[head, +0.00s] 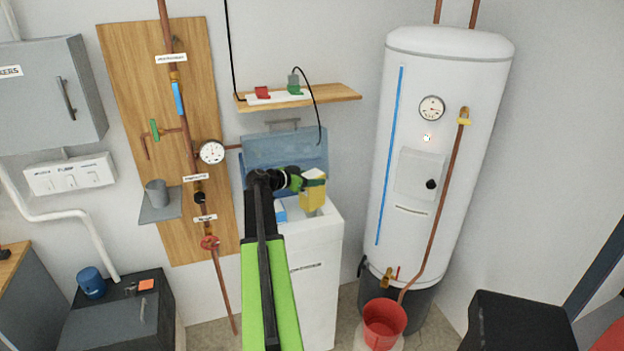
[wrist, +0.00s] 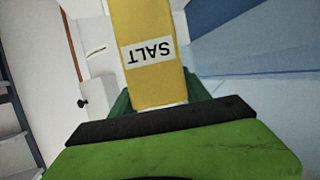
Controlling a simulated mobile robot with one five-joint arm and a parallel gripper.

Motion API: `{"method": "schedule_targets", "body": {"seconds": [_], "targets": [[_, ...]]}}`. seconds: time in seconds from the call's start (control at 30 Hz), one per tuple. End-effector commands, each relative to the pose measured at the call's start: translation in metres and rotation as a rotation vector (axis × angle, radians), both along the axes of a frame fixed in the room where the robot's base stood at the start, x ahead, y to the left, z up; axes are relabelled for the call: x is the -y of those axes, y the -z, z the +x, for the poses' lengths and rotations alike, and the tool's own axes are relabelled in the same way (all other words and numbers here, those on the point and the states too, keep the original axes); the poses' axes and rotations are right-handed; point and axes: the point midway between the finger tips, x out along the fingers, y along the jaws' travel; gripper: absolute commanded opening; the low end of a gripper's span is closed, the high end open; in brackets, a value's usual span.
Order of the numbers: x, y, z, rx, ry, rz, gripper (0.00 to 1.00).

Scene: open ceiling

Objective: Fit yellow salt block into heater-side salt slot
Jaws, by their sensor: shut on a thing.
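My gripper (head: 313,181) is shut on the yellow salt block (head: 312,196) over the right part of the white cabinet (head: 308,255). In the wrist view the yellow block (wrist: 147,55) sits between the green fingers, with its SALT label upside down. I cannot tell whether the block's lower end is above the cabinet top or inside an opening. The heater-side salt slot cannot be made out; the block and my arm cover much of that top. A blue lid (head: 300,148) stands raised at the back. A small blue piece (head: 280,209) shows left of the block.
A wooden shelf (head: 330,95) with a socket strip and a hanging black cable is above the lid. The white heater tank (head: 415,225) stands to the right, with a red bucket (head: 384,320) at its foot. A pipe board (head: 205,110) is at the left.

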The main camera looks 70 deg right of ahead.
Motion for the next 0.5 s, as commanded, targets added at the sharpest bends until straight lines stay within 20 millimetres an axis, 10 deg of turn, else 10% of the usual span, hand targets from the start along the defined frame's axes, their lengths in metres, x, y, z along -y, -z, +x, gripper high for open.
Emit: {"method": "schedule_targets", "body": {"seconds": [0.33,0.37,0.5], "targets": [[0.0,0.0052,0.0004,-0.003,-0.002,-0.002,0.0],[-0.0003,0.0062,0.0005,0.0,-0.001,0.0,0.58],[-0.0003,0.0062,0.0007,0.0,-0.001,0.0,0.76]]}}
